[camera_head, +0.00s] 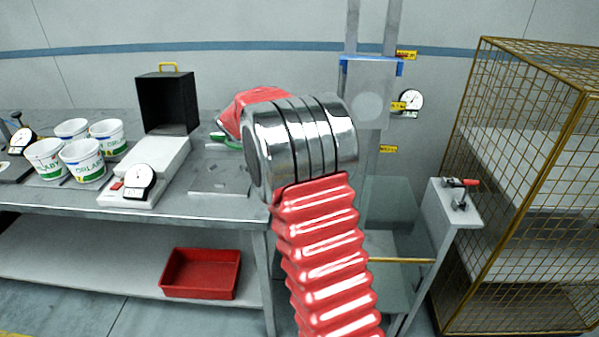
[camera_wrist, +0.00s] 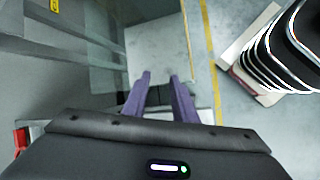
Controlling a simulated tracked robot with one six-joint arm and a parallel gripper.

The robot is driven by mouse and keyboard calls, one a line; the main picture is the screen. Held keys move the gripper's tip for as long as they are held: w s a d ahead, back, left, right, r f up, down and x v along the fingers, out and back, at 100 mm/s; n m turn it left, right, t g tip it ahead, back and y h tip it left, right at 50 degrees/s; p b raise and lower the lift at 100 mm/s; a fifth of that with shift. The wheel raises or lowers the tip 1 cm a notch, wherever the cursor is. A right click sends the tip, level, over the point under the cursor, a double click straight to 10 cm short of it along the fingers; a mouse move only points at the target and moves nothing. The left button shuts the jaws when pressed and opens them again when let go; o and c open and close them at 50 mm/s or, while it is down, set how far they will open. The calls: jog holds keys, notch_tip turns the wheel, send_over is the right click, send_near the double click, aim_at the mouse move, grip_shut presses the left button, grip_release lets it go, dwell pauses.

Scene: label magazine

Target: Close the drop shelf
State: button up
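In the head view a grey-framed stand with see-through panels (camera_head: 392,200) is behind and right of my arm. I cannot tell for sure which part is the drop shelf. My gripper (camera_wrist: 160,74) shows in the wrist view with two purple fingers apart and nothing seen between them. A pale flat panel (camera_wrist: 160,45) lies beyond the fingertips; contact cannot be told. In the head view my gripper is hidden behind my arm.
A grey workbench (camera_head: 225,208) at left carries white tubs (camera_head: 83,160), a scale (camera_head: 150,172) and a black box (camera_head: 167,103). A red bin (camera_head: 201,273) sits on its lower shelf. A brass mesh cage (camera_head: 525,190) stands close on the right.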

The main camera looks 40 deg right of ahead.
jog(key=s+a+r+m+t+y, duration=0.2)
jog(key=s+a+r, duration=0.1)
jog(key=s+a, duration=0.5)
jog(key=s+a+r+m+t+y, duration=0.2)
jog(key=s+a+r, duration=0.1)
jog(key=s+a, duration=0.6)
jog(key=s+a+r+m+t+y, duration=0.1)
jog(key=s+a+r+m+t, duration=0.1)
jog(key=s+a, duration=0.6)
jog(key=shift+s+a+r+t+y, duration=0.2)
jog(key=shift+s+r+t+y, duration=0.3)
jog(key=shift+s, duration=0.7)
jog(key=shift+a, duration=0.15)
